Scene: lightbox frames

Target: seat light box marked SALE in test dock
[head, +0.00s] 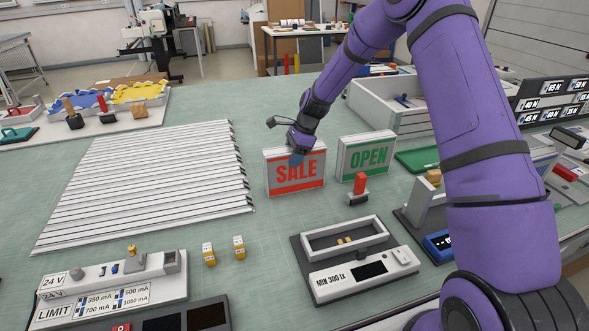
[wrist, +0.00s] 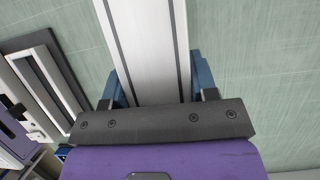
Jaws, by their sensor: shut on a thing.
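The light box marked SALE (head: 296,182), with red letters and a red band, stands upright on the bench in the middle of the head view. My gripper (head: 297,158) reaches it from above and is shut on its top part. In the wrist view, the blue fingers (wrist: 158,85) clasp both sides of the white box (wrist: 145,40). I cannot tell if its base touches the bench. The test dock (head: 352,258), marked MIN 300 LX, lies nearer and to the right, with an empty framed slot. Its frame also shows at the left in the wrist view (wrist: 45,75).
A light box marked OPEN (head: 366,156) stands just right of the SALE box. A red-handled stamp-like tool (head: 359,188) stands between it and the dock. White rails (head: 150,180) lie at left. Two small yellow-topped blocks (head: 209,254) and a 24 V supply (head: 110,283) are nearer.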

